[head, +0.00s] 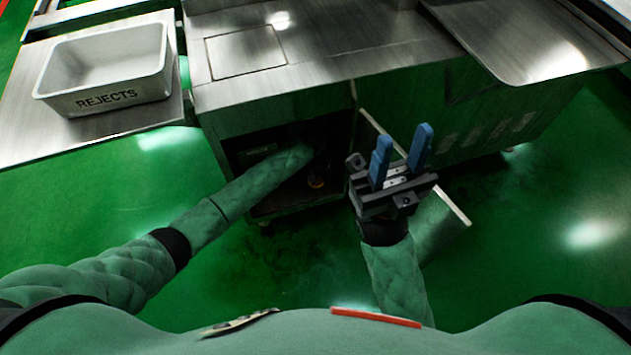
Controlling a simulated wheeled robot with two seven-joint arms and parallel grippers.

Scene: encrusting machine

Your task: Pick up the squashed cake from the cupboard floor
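The open cupboard (262,208) is in the machine's base, and its inside is dark. A small orange-brown lump (316,182) shows low inside it, just right of my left arm. It may be the squashed cake, but it is too small and dim to be sure. My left arm reaches into the cupboard, and its gripper is hidden in the dark there. My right gripper (402,150) is in front of the open cupboard door (452,204), its two blue fingers pointing up and apart with nothing between them.
A white bin marked REJECTS (108,95) stands on a steel table at the upper left. The steel machine top (300,60) overhangs the cupboard. The open door stands at the cupboard's right side. The green floor in front is clear.

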